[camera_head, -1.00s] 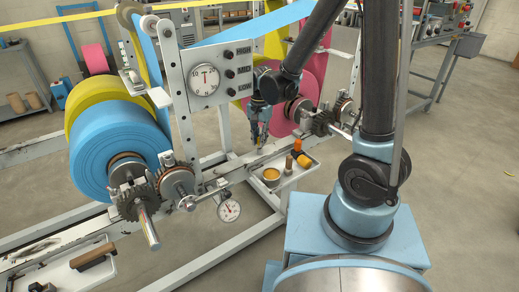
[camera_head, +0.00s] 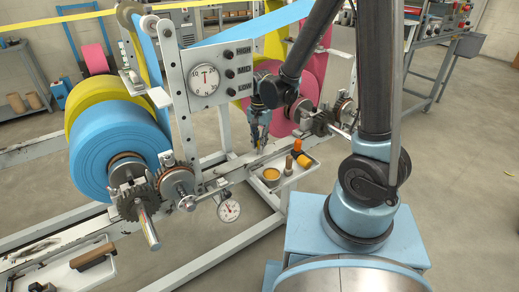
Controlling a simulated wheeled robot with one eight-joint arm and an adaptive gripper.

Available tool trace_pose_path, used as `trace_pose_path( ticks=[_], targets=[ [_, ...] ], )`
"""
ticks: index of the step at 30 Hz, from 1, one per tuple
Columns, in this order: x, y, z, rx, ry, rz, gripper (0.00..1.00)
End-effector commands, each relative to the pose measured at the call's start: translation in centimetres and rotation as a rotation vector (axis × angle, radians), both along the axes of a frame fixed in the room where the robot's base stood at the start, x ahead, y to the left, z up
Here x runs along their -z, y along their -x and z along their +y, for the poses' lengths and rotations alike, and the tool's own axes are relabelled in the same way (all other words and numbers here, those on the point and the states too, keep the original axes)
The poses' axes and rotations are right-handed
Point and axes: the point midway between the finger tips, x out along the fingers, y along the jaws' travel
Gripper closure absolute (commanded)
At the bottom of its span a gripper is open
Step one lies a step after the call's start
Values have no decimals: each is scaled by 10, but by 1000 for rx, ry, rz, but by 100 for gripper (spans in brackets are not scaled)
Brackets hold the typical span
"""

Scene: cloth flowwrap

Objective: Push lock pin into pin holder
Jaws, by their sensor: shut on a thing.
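My gripper (camera_head: 260,147) points down at the metal rail (camera_head: 239,170) of the machine, just left of the pink roll. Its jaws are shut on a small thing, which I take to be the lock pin. The pin is too small and too covered by the fingers to make out. The fingertips are at or just above the rail's top. The pin holder cannot be told apart from the rail parts there, and I cannot tell whether the pin touches it.
A white tray (camera_head: 312,167) in front of the rail holds an orange-yellow cup (camera_head: 271,175), a brown cylinder (camera_head: 288,165) and orange pieces. A gauge (camera_head: 229,210) hangs below the rail. A blue roll (camera_head: 115,150) and geared shafts stand left. A dial panel (camera_head: 218,78) rises behind.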

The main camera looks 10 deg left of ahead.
Motion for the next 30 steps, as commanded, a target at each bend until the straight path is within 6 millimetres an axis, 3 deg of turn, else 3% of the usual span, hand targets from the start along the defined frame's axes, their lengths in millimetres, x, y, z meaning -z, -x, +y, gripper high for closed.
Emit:
trace_pose_path(
  ticks=[18,19,22,30],
  targets=[
    [2,0,0,0,0,0,100],
    [2,0,0,0,0,0,82],
    [2,0,0,0,0,0,61],
    [2,0,0,0,0,0,61]
  ],
)
